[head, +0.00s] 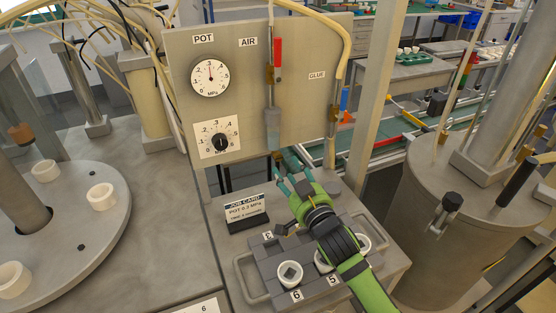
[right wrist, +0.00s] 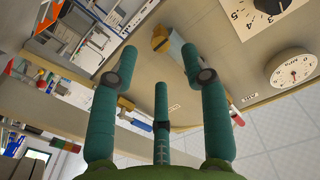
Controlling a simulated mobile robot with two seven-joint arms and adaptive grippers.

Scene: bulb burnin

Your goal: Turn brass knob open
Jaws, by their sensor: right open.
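A brass knob (head: 277,155) sits at the bottom end of a grey-blue translucent cylinder (head: 272,128) hanging on the AIR line of the panel. In the right wrist view the brass knob (right wrist: 160,38) is beyond the fingertips, between the two outer fingers. My right gripper (head: 289,170) has green body and teal fingers. It is open and empty, just below the knob in the head view, also seen in the right wrist view (right wrist: 158,62). No contact with the knob is visible. My left gripper is not in view.
The upright panel (head: 240,100) carries a gauge (head: 210,78), a black dial (head: 220,142), a red handle (head: 277,52) and a blue handle (head: 344,98). A post stands right of the panel.

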